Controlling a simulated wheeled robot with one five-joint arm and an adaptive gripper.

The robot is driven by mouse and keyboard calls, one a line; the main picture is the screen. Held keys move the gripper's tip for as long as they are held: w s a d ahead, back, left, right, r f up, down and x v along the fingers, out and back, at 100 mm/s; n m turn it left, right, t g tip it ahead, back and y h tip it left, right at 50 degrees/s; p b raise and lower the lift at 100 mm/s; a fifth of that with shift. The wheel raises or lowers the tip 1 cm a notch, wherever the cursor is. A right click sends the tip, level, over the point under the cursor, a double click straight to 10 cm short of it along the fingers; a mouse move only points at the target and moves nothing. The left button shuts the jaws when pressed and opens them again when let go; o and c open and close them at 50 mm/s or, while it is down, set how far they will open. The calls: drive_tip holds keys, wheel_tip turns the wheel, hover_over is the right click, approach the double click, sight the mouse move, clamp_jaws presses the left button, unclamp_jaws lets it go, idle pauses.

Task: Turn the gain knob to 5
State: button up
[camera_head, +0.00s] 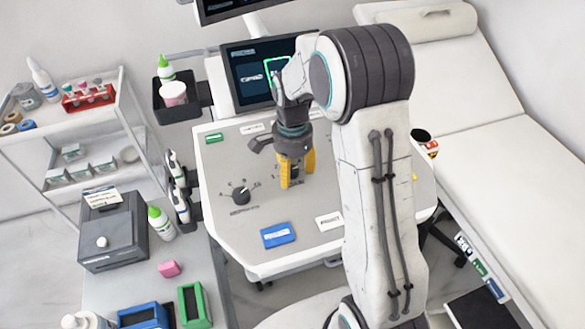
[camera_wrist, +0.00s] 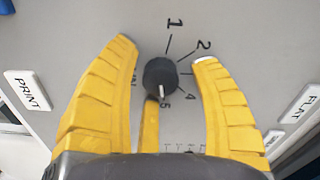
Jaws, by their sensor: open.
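The gain knob (camera_wrist: 160,72) is a round black knob on the grey console top in the wrist view. Numbers 1, 2, 4 and 5 show around it, and the left finger partly covers a label at its left. Its white pointer mark faces down in the picture, close to the 5. My gripper (camera_wrist: 164,52) is open, with yellow fingers to the left and right of the knob and a third below. I see a gap to the right finger; I cannot tell the height. In the head view my gripper (camera_head: 291,184) points down at the console and hides this knob.
Another black knob (camera_head: 241,192) with a lettered dial sits left of my gripper on the console (camera_head: 218,226). A blue label block (camera_head: 278,235) and a PRINT key (camera_wrist: 27,91) are nearby. A screen (camera_head: 245,75) stands behind; an exam couch (camera_head: 490,175) is at right.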

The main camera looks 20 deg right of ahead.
sight(292, 169)
drive_tip(key=shift+r, duration=0.1)
wheel_tip(292, 169, up, 12)
idle(0.6)
idle(0.5)
